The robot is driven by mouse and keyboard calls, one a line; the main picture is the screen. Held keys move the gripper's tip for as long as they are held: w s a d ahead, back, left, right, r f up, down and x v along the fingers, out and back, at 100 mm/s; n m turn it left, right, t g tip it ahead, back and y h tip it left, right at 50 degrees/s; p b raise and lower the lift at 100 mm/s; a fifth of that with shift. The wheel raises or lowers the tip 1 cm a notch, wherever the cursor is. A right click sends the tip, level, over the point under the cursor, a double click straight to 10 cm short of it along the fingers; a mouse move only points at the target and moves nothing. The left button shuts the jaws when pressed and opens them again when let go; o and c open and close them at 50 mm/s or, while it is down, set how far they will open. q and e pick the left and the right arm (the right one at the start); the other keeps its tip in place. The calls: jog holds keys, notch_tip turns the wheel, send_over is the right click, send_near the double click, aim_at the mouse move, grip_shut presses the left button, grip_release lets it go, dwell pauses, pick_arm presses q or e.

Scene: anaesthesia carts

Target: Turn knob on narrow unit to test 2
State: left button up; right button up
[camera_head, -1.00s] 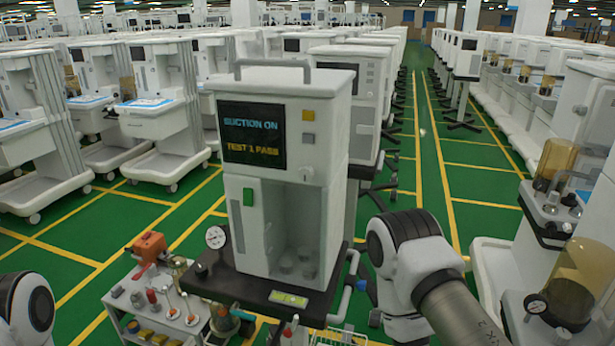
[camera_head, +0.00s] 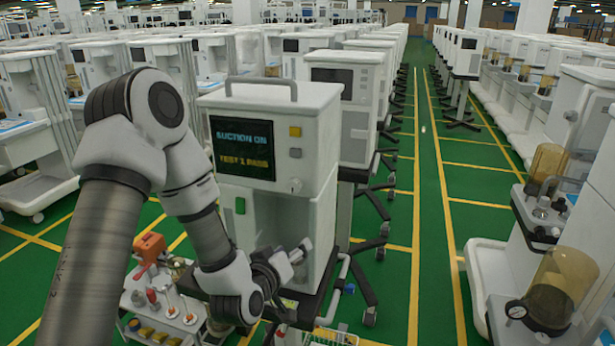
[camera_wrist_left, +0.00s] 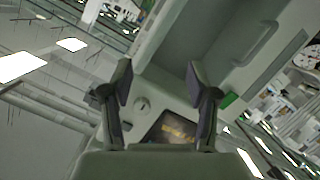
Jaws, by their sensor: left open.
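The narrow unit (camera_head: 290,120) is a white upright cabinet with a top handle, on a dark base. Its dark screen (camera_head: 243,148) reads "SUCTION ON" and "TEST 1 PASS". A small pale round knob (camera_head: 295,185) sits right of and below the screen. My left gripper (camera_head: 298,252) is in front of the open lower bay, below the knob and apart from it. In the left wrist view its two dark fingers (camera_wrist_left: 158,72) are spread and empty, with the knob (camera_wrist_left: 142,103) and screen (camera_wrist_left: 172,130) showing between them. My right gripper is out of view.
A yellow button (camera_head: 295,131), a grey button (camera_head: 295,152) and a green switch (camera_head: 240,206) are on the unit's front. A small cart (camera_head: 165,312) with bottles stands at the lower left. Other units stand behind; the green aisle at the right is clear.

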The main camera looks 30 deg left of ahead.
aim_at(293, 188)
pick_arm(q)
jog(key=a+r+n+t+y, duration=0.2)
jog(key=a+r+t, duration=0.1)
jog(key=r, duration=0.7)
jog(key=p+x, duration=0.3)
jog(key=x, duration=0.5)
jog(key=shift+d+f+p, duration=0.1)
jog(key=shift+f+p, duration=0.05)
jog(key=shift+p, duration=0.15)
jog(key=shift+w+f, duration=0.1)
jog(key=shift+w, duration=0.2)
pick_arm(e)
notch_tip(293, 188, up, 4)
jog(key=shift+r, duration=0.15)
pick_arm(q)
grip_shut()
